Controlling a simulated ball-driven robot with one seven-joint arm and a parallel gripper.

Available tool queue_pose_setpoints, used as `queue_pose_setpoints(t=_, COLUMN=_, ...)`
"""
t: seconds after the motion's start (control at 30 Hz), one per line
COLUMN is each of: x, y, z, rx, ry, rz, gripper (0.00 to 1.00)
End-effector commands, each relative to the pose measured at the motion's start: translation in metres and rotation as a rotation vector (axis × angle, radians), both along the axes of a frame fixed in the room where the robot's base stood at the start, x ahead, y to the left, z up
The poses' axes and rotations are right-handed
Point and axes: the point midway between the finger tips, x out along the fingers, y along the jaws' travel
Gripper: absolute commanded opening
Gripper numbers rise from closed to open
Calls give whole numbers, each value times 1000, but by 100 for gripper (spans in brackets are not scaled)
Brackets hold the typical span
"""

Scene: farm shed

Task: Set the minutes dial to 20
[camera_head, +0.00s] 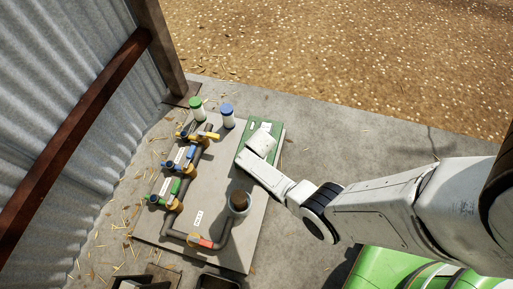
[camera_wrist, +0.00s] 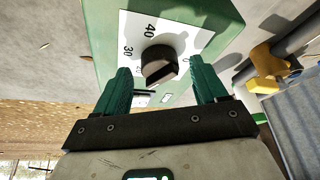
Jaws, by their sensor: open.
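The minutes dial is a dark round knob (camera_wrist: 159,65) on a white scale plate (camera_wrist: 187,38) with printed numbers; 40, 30 and a 0 can be read, others are partly hidden. The plate is on a green box (camera_wrist: 100,30), which also shows in the head view (camera_head: 277,135). My gripper (camera_wrist: 163,82) is open, its green fingers on either side of the knob and apart from it as far as I can see. In the head view my gripper (camera_head: 259,146) is over the green box and hides its dial.
A grey board (camera_head: 225,180) carries dark pipes (camera_head: 185,190) with coloured valve handles left of the box. A green-capped (camera_head: 196,108) and a blue-capped container (camera_head: 227,115) stand at its far end. A corrugated wall (camera_head: 60,80) rises at left.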

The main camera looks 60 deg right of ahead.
Motion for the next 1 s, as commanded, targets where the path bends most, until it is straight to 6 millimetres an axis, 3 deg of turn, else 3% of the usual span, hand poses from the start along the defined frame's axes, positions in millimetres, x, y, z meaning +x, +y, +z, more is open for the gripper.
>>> queue_pose_setpoints(t=0.3, x=-15, y=14, z=56, rx=-1, ry=0, rz=2, gripper=72)
queue_pose_setpoints(t=0.5, x=-23, y=23, z=81, rx=0, ry=0, rz=2, gripper=72)
queue_pose_setpoints(t=0.7, x=-27, y=26, z=91, rx=0, ry=0, rz=1, gripper=72)
queue_pose_setpoints(t=1.0, x=-27, y=27, z=91, rx=1, ry=-1, rz=0, gripper=72)
